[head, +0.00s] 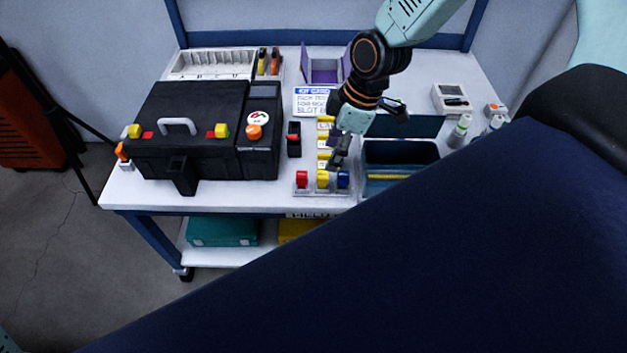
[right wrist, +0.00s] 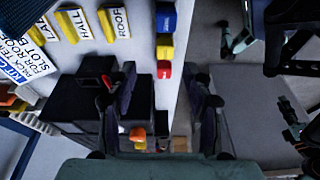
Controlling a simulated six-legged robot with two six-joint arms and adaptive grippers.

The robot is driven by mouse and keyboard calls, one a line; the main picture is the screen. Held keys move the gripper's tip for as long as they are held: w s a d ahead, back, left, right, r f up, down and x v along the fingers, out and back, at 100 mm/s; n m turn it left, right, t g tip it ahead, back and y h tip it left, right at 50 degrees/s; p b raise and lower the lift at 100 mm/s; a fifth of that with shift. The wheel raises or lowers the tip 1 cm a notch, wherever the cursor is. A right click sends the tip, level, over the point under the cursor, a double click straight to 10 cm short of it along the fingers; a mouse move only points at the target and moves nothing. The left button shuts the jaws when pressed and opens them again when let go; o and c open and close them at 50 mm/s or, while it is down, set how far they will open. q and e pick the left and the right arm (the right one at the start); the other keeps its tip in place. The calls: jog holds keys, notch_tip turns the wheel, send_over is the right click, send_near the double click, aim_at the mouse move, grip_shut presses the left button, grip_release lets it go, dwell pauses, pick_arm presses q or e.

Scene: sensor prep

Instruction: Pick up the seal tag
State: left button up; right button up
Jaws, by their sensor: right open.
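Three small coloured blocks stand in a row on a pale rack at the table's front edge: red (head: 302,179), yellow (head: 323,179) and blue (head: 343,179). They also show in the right wrist view as red (right wrist: 163,70), yellow (right wrist: 165,47) and blue (right wrist: 166,18). I cannot tell which thing is the seal tag; these blocks may be tags. My right gripper (head: 368,138) is open and empty, above the table behind the rack. In the right wrist view its fingers (right wrist: 165,98) are spread apart, with the red block beyond them.
A black case (head: 190,110) with a handle fills the table's left side. An open dark bin (head: 400,152) stands right of the rack. Yellow-ended label cards (head: 324,142) lie behind the rack. Bottles (head: 459,131) and a small tray (head: 447,92) are at the right.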

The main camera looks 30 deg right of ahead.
aim_at(325, 174)
jog(key=b+x, duration=0.2)
jog(key=shift+f, duration=0.45)
jog(key=f+b, duration=0.1)
jog(key=a+f+b, duration=0.1)
jog(key=f+b, duration=0.1)
jog(key=shift+s, duration=0.25)
jog(key=shift+w+a+f+b, duration=0.1)
jog(key=shift+w+f+b, duration=0.05)
jog(key=shift+f+b, duration=0.25)
jog(key=shift+w+a+f+b, duration=0.1)
jog(key=shift+f+b, duration=0.2)
jog(key=shift+b, duration=0.2)
jog(key=shift+s, duration=0.1)
jog(key=shift+c, duration=0.3)
jog(key=c, duration=0.8)
